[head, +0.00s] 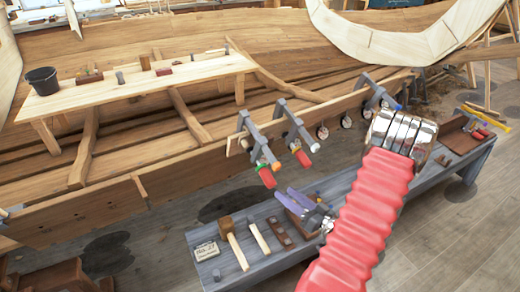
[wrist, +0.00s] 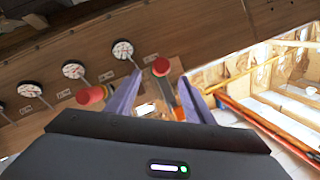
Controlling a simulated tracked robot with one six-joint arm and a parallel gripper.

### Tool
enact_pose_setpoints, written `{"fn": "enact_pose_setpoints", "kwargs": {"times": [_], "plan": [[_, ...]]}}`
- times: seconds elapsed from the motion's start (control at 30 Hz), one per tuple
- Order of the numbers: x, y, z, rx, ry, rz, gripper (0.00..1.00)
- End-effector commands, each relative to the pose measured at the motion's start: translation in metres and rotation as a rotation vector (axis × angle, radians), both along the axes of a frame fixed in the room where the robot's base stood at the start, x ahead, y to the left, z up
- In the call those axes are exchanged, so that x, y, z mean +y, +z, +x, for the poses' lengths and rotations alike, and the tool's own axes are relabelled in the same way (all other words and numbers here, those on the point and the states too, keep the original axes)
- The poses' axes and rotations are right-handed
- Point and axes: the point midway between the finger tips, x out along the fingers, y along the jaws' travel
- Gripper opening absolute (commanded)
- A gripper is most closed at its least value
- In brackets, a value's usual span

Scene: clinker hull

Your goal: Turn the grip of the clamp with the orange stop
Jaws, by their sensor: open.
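The clamp with the orange stop seems to be the left one (head: 256,140) of a close pair on the hull's edge plank; its red grip (head: 267,177) hangs below. In the wrist view, a red grip (wrist: 161,67) and an orange part (wrist: 180,114) lie between the purple fingers. My gripper (head: 286,193) is open and empty in the head view, below the pair of clamps. It also shows in the wrist view (wrist: 158,88). The fingers appear apart from the grip, though exact depth is unclear.
A neighbouring clamp (head: 297,127) has its own red grip (wrist: 90,95) close beside my finger. A third clamp (head: 375,90) stands farther right. Round gauges (wrist: 122,50) line the plank. A low grey bench (head: 262,266) with mallets and tools runs below.

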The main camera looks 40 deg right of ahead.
Motion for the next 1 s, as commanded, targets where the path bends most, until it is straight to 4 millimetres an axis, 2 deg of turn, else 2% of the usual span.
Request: {"fn": "enact_pose_setpoints", "kwargs": {"times": [0.47,1.0], "plan": [[0.002,0.002,0.003,-0.002,-0.022,-0.049,0.48],[0.024,0.007,0.016,0.111,-0.256,-0.590,0.48]]}}
